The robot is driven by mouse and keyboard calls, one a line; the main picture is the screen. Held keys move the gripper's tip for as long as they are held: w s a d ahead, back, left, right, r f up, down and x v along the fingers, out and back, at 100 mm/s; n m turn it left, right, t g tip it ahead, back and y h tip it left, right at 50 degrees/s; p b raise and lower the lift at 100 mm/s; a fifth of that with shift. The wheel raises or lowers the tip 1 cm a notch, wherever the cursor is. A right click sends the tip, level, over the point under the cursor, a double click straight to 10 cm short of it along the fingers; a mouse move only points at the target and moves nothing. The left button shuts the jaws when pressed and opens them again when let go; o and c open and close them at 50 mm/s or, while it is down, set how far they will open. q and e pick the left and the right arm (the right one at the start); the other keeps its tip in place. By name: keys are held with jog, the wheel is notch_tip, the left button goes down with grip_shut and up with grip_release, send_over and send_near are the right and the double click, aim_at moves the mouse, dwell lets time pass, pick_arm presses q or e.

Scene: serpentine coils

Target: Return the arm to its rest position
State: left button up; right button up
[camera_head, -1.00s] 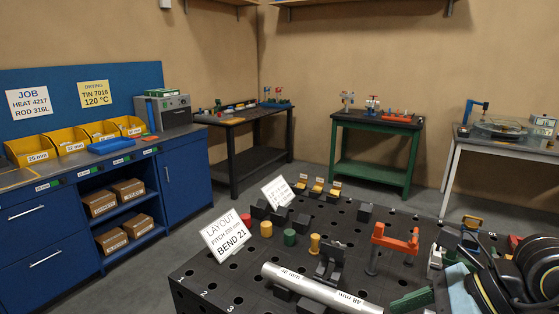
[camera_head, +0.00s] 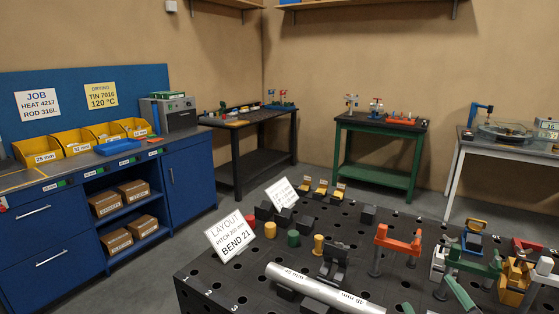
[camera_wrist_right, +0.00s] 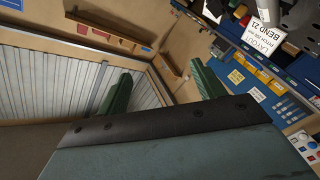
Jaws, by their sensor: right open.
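My right gripper (camera_head: 427,292) shows at the bottom edge of the head view, right of centre. Only its two green fingers show there, apart with nothing between them. In the right wrist view, the same gripper (camera_wrist_right: 161,69) has its two dark green fingers wide apart and empty, with the wall and shelf beyond. The rest of my right arm is out of the head view. My left gripper is not in view.
The dark perforated table (camera_head: 215,273) fills the lower right. On it are a silver rod (camera_head: 318,287), an orange bridge-shaped fixture (camera_head: 398,240), a green one (camera_head: 474,263) and a layout sign (camera_head: 229,236). A blue bench (camera_head: 190,180) stands left.

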jog(key=s+f+m+g, duration=0.3)
jog(key=s+f+g, duration=0.1)
jog(key=f, duration=0.3)
jog(key=s+f+m+g, duration=0.2)
jog(key=s+f+g, duration=0.2)
jog(key=f, duration=0.3)
jog(key=s+a+f+m+g+y, duration=0.1)
jog(key=s+a+f+g, duration=0.1)
jog(key=s+f+g, duration=0.3)
jog(key=s+a+f+m+g, duration=0.1)
jog(key=s+f, duration=0.1)
jog(key=s, duration=0.5)
notch_tip(320, 180, down, 28)
jog(key=g+b, duration=0.1)
jog(key=b, duration=0.4)
jog(key=s+d+f+g+b, duration=0.1)
jog(key=s+d+f+b, duration=0.1)
jog(key=s+f, duration=0.6)
jog(key=s+d+f+n+b, duration=0.1)
jog(key=s+d+f+b, duration=0.2)
jog(key=s+f, duration=0.6)
notch_tip(320, 180, down, 5)
jog(key=shift+s+r+g, duration=0.1)
jog(key=shift+s+g, duration=0.1)
jog(key=shift+g, duration=0.2)
